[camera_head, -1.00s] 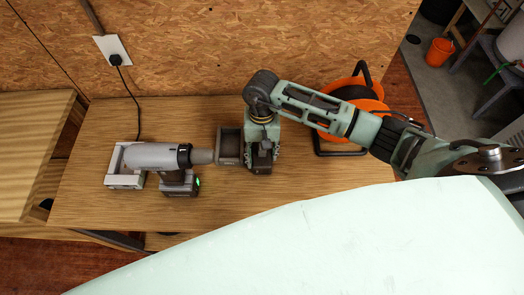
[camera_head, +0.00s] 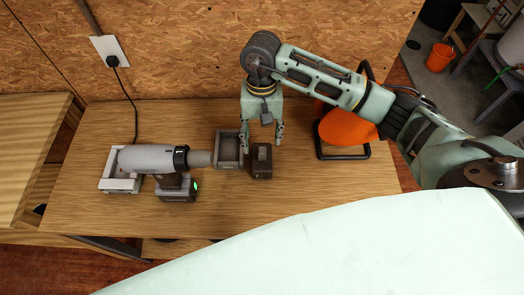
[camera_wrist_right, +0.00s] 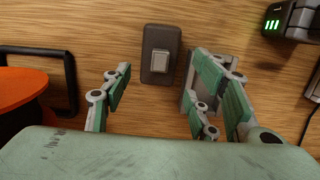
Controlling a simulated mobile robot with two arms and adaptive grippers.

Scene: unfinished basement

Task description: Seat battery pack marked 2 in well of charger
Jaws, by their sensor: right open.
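A dark battery pack (camera_head: 261,168) stands upright on the bench, close beside a grey open-topped tray (camera_head: 229,149). In the wrist view the pack (camera_wrist_right: 147,75) shows its top with a light grey block. I cannot read a number on it. My right gripper (camera_head: 263,138) is open and empty above and behind the pack; in the wrist view its fingers spread to either side (camera_wrist_right: 160,75). The light grey charger (camera_head: 106,183), with its well partly hidden by the drill, sits at the left. My left gripper is not in view.
A grey drill (camera_head: 148,158) lies between charger and tray, its battery base (camera_head: 178,195) showing a green light. The charger's cable (camera_head: 132,95) runs to a wall socket (camera_head: 108,50). An orange reel (camera_head: 345,128) stands to the right. The bench front is clear.

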